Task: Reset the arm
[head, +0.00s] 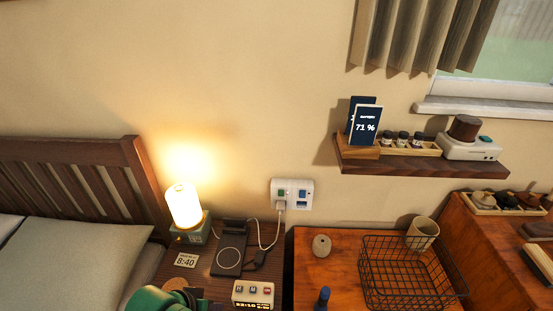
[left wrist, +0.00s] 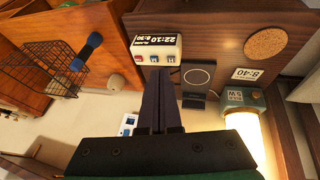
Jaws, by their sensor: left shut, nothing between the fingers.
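My left gripper (left wrist: 158,78) shows in the left wrist view with its two dark fingers pressed together and nothing between them. It is over the dark nightstand, near the alarm clock and the charging stand. In the head view only a green part of my left arm shows clearly at the bottom edge, in front of the nightstand (head: 198,258). My right gripper is not in view.
The nightstand holds a lit lamp (head: 184,207), a charging stand (head: 230,253), a card reading 8:40 (head: 186,260) and an alarm clock (head: 253,294). A wire basket (head: 408,285) stands on the cabinet to the right. A wall shelf (head: 420,162) hangs above.

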